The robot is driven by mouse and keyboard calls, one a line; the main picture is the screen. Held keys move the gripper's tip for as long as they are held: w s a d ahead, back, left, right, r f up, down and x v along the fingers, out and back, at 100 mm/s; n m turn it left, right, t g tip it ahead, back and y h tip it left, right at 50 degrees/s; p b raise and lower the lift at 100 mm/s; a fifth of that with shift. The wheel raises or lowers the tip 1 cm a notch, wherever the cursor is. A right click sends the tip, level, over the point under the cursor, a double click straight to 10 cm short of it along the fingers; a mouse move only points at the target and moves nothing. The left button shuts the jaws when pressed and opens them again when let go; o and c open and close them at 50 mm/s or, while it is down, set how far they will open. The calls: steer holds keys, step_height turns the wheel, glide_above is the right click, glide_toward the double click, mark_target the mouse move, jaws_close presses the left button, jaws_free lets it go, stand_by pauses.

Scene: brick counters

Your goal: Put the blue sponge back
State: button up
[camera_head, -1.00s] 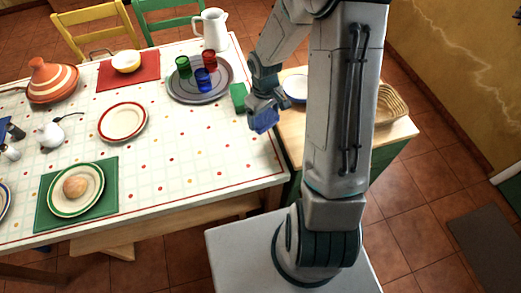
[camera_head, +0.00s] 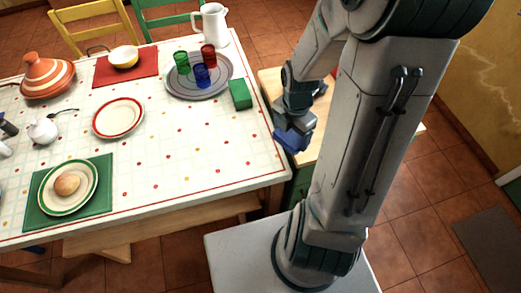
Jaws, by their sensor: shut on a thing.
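The blue sponge (camera_head: 291,141) is held in my gripper (camera_head: 294,130), which is shut on it. The gripper points down, and the sponge hangs just off the right edge of the dining table, in front of the wooden counter (camera_head: 268,82). How high the sponge is above the counter I cannot tell. A green sponge-like block (camera_head: 240,94) lies on the table (camera_head: 185,140) near its right edge, left of my gripper and apart from it.
A grey tray (camera_head: 190,92) with green, red and blue glasses stands left of the green block. A white jug (camera_head: 211,25) is at the back. Plates, a tagine (camera_head: 48,77) and a teapot are further left. My arm hides most of the counter.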

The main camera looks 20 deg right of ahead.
steer(key=s+n, duration=0.2)
steer(key=n, duration=0.1)
steer(key=shift+d+f+b, duration=0.15)
steer(key=shift+d+b, duration=0.05)
steer(key=shift+b, duration=0.1)
steer(key=shift+n, duration=0.3)
steer(key=w+a+f, duration=0.2)
steer(key=w, duration=0.1)
steer(key=w+a+f+b, duration=0.1)
steer(key=w+a+f, duration=0.1)
steer(key=w, duration=0.1)
steer(key=w+a+f, duration=0.3)
steer(key=shift+b, duration=0.35)
steer(key=shift+f, duration=2)
steer(key=shift+f, duration=0.2)
steer(key=o, duration=0.9)
steer(key=shift+r, duration=0.15)
